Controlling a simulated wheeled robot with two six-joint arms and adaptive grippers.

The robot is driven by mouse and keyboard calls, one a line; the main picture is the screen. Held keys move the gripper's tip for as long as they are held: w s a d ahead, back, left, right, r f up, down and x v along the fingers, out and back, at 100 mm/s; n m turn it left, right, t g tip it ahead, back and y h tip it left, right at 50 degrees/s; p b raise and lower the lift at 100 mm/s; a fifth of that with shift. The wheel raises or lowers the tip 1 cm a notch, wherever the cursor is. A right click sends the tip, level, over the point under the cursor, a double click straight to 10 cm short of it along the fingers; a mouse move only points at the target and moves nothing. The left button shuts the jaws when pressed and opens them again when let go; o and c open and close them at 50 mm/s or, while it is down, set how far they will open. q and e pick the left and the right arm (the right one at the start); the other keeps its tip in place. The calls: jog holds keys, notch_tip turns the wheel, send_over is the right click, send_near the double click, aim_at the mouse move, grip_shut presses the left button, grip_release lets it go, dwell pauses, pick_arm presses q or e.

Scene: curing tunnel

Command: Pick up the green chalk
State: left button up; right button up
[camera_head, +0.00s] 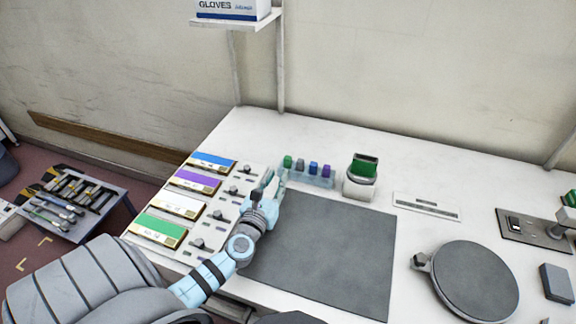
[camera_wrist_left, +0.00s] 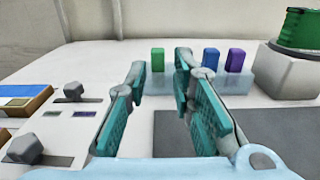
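The green chalk (camera_head: 288,161) stands upright at the left end of a pale translucent holder (camera_head: 320,181), in a row with other chalks. In the left wrist view the green chalk (camera_wrist_left: 157,60) shows between the fingers, beyond them. My left gripper (camera_head: 274,178) is just in front of the holder's left end in the head view. In the left wrist view the left gripper (camera_wrist_left: 160,75) has its teal-padded fingers apart, with nothing between them. The blue chalk (camera_wrist_left: 210,57) and purple chalk (camera_wrist_left: 235,60) stand to the right; one finger hides another chalk. My right gripper is not in view.
A green-topped item sits on a pale block (camera_head: 358,188) right of the holder. A dark mat (camera_head: 330,250) lies in front. Labelled colored boxes (camera_head: 198,180) and knobbed sliders are at the left. A round grey plate (camera_head: 475,280) is at the right.

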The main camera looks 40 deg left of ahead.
aim_at(285, 162)
pick_arm(q)
jog(key=x, duration=0.2)
jog(key=b+x, duration=0.1)
jog(key=x, duration=0.5)
jog(key=shift+w+a+f, duration=0.15)
jog(key=shift+a+f, duration=0.05)
jog(key=shift+f, duration=0.2)
jog(key=shift+r, duration=0.1)
jog(key=c, duration=0.5)
grip_shut()
